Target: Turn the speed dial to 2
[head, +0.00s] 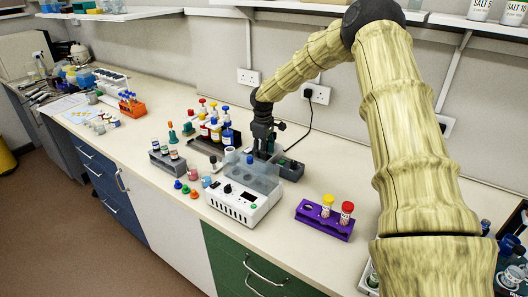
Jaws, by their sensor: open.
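The white bench device (236,206) stands near the front edge of the bench, with a clear, see-through cover (250,180) at its back. A small black dial (228,188) sits on its sloping front panel; its pointer and any numbers are too small to read. A small green spot (253,206) shows to the right on the same panel. My gripper (264,153) is open and points down behind the clear cover, apart from the dial. Its fingertips are small and partly hidden, and I see nothing held in it.
A purple rack (325,221) with a yellow-capped and a red-capped tube stands to the right. A dark grey box (290,169) is behind the device. Colour-capped bottles (215,128) stand behind left, with small coloured items (186,188) at left. Bench is clear between device and purple rack.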

